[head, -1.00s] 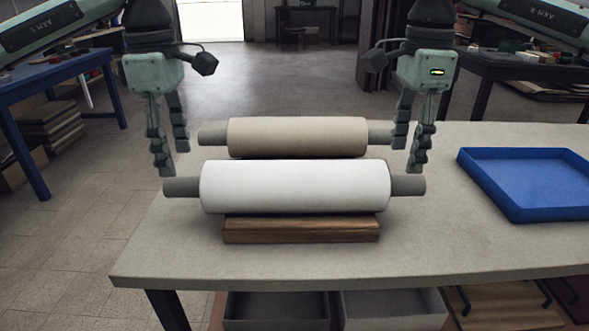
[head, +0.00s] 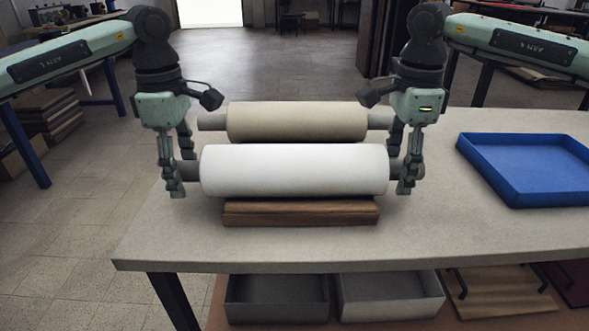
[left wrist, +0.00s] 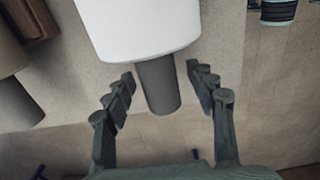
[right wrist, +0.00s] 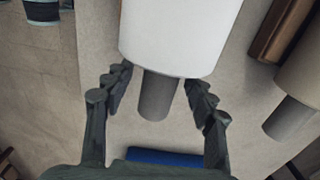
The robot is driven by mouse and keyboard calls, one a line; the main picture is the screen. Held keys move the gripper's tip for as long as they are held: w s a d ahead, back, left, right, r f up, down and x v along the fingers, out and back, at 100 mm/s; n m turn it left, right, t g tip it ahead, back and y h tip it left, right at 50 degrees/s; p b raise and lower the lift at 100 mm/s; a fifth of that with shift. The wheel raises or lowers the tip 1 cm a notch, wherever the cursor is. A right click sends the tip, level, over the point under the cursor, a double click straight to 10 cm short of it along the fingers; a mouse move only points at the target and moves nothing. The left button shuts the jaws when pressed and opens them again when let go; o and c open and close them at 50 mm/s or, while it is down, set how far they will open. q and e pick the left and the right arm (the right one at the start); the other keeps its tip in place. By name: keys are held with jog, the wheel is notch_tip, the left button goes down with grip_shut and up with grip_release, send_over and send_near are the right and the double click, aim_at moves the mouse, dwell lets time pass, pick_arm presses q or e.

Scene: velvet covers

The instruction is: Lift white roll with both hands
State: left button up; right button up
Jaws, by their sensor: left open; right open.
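The white roll (head: 294,171) lies level across the table, with a grey core stub at each end. My left gripper (head: 179,178) is at its left stub, with one finger on the near side and one behind. In the left wrist view, the white roll's stub (left wrist: 158,86) lies between the open fingers, with gaps visible. My right gripper (head: 402,178) is likewise around the right stub; the right wrist view shows this stub (right wrist: 158,97) between open fingers. A wooden block (head: 300,212) shows below the roll; the contact between them is hard to see.
A beige roll (head: 297,121) with grey stubs lies just behind the white roll, close to the rear fingers. A blue tray (head: 488,183) stands on the right of the table (head: 450,235). Grey bins (head: 277,299) sit below the table.

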pick_arm(q)
jog(key=shift+f, duration=0.15)
pick_arm(e)
jog(key=shift+f, duration=0.15)
pick_arm(q)
grip_shut()
pick_arm(e)
grip_shut()
